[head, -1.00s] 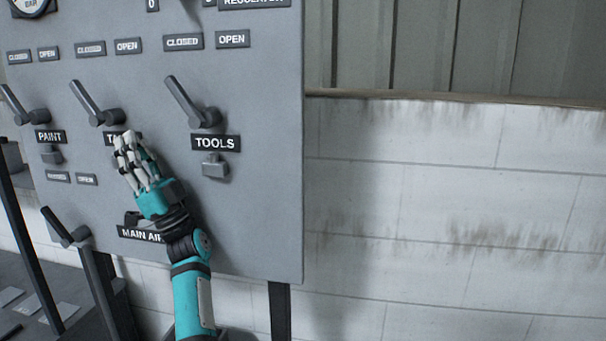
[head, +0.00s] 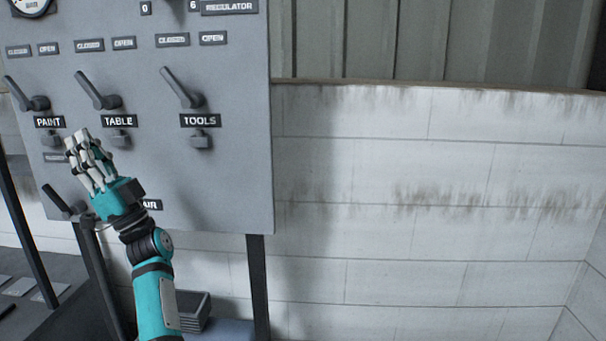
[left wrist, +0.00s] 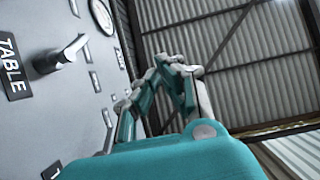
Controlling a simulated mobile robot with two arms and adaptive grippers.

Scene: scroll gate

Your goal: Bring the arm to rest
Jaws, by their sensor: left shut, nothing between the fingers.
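My left gripper (head: 78,141) is shut and empty, with white fingers and a teal hand. In the head view it stands in front of the grey control panel (head: 235,160), below and between the PAINT label (head: 49,122) and the TABLE label (head: 118,121). In the left wrist view its fingers (left wrist: 178,68) point up past the panel, beside the TABLE lever (left wrist: 62,54). Whether the hand touches the panel cannot be told. My right gripper is not in view.
The panel carries the PAINT lever (head: 30,98), the TABLE lever (head: 97,92), the TOOLS lever (head: 183,88) and a lower-left lever (head: 58,201). A white block wall (head: 420,190) stands to the right, with clear room before it. A dark stack (head: 194,309) lies below the panel.

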